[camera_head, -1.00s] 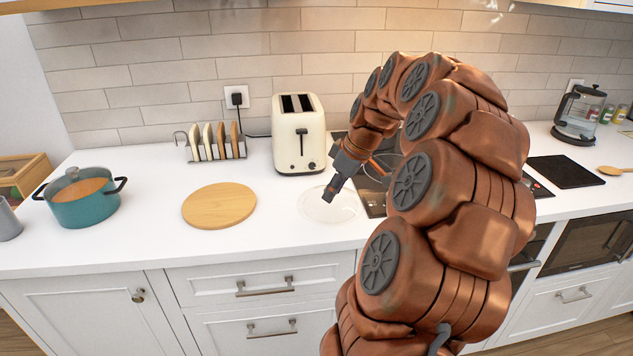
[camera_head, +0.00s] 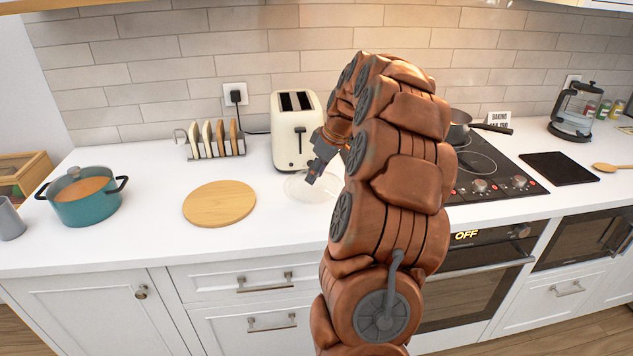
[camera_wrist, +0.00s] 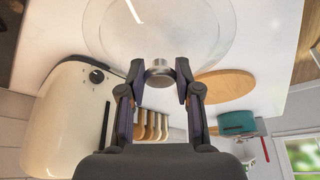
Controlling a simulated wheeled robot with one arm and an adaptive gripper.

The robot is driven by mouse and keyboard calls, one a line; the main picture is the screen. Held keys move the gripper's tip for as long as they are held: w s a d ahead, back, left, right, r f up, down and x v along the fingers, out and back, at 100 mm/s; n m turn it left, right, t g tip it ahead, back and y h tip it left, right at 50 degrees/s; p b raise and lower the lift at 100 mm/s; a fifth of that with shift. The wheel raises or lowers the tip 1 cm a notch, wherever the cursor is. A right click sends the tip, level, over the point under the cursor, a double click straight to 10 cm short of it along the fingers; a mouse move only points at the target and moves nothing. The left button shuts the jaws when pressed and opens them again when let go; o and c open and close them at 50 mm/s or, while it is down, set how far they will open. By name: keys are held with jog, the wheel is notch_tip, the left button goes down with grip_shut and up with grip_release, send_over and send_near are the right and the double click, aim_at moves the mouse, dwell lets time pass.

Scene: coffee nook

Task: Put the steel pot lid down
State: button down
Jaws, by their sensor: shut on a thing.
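My gripper (camera_head: 312,179) is shut on the knob of the steel pot lid (camera_head: 297,188). The lid is a clear glass disc with a thin rim and a small steel knob. It is level over the white counter, in front of the toaster and right of the round wooden board. I cannot tell whether it touches the counter. In the wrist view the fingertips of my gripper (camera_wrist: 160,74) pinch the knob, and the glass lid (camera_wrist: 160,30) spreads beyond them.
The cream toaster (camera_head: 298,135) stands close behind the lid. A wooden board (camera_head: 219,204), a toast rack (camera_head: 213,140) and a teal pot (camera_head: 85,204) are to the left. The hob (camera_head: 490,175) is right of my arm. Bare counter (camera_head: 262,235) lies in front.

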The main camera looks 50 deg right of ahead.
aim_at(316, 182)
notch_tip(316, 182, down, 2)
jog(key=shift+f+p, duration=0.1)
jog(key=shift+p, duration=0.4)
jog(key=shift+f, duration=0.6)
jog(key=shift+f, duration=0.25)
jog(key=c, duration=0.8)
grip_release()
jog(key=shift+r, duration=0.1)
jog(key=shift+r+p, duration=0.3)
jog(key=shift+s+d+r+b, duration=0.15)
jog(key=shift+r+b, duration=0.1)
jog(key=shift+b, duration=0.15)
jog(key=b+v, duration=0.2)
jog(key=v, duration=0.9)
jog(key=shift+b, duration=0.35)
